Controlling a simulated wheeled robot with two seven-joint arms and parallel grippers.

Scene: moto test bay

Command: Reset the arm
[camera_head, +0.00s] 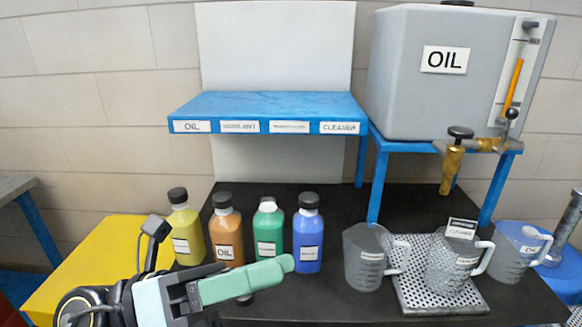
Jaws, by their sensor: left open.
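My left arm comes in at the lower left. Its left gripper (268,277) is open, with pale green fingers pointing right, in front of the bottles and above the black table (330,300). I see nothing held in it. The row of bottles behind it stands upright: a yellow bottle (186,232), an orange bottle (227,228) labelled OIL, a green bottle (268,228) and a blue bottle (307,238). The arm and gripper cover the area below the yellow and orange bottles. My right gripper is not in view.
A blue shelf (265,103) with labels is empty. A grey OIL tank (425,90) with a brass tap (452,168) stands on a blue stand. Measuring jugs stand at the right: a grey jug (366,262), one on a perforated tray (415,300), and a bluish jug (508,255).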

